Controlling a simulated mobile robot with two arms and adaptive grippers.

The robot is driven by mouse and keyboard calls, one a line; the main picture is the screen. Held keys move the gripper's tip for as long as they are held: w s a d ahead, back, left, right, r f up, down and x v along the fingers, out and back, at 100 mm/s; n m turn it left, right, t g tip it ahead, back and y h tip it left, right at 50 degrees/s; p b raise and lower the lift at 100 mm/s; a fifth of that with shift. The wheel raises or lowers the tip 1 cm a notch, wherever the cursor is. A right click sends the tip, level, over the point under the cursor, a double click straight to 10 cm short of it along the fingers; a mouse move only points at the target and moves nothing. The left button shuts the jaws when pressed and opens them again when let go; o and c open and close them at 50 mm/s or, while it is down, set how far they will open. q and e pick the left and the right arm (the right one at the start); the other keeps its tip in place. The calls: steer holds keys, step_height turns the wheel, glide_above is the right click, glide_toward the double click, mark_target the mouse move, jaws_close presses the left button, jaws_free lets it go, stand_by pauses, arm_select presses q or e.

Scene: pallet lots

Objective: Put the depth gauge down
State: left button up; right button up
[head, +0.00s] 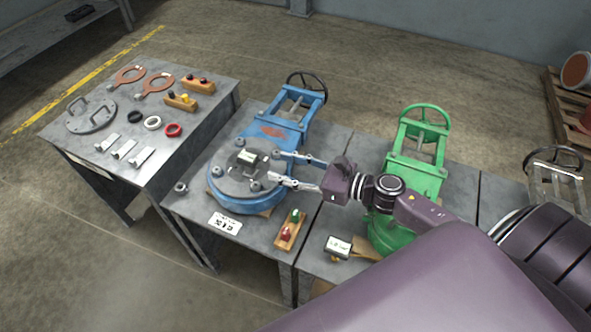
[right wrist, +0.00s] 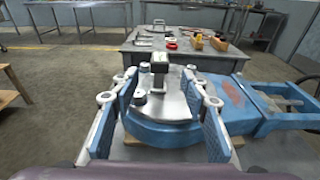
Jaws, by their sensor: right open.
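The depth gauge (head: 248,157), a dark piece with a pale face, stands on the grey round flange on top of the blue valve (head: 233,201). It also shows upright in the right wrist view (right wrist: 159,66). My right gripper (head: 276,165) is open, with its fingers pointing at the gauge from the right. In the right wrist view the open fingers (right wrist: 160,84) are spread to both sides, with the gauge beyond and between their tips. I see nothing held between them. My left gripper is not in view.
A wooden block with red and green pieces (head: 290,231) and a white label card (head: 225,223) lie in front of the valve. A green valve (head: 417,150) stands on the bench to the right. The left table (head: 82,155) holds gaskets, rings and a cover.

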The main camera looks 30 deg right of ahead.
steer(key=v, duration=0.3)
steer(key=shift+s, duration=0.1)
stand_by(0.4)
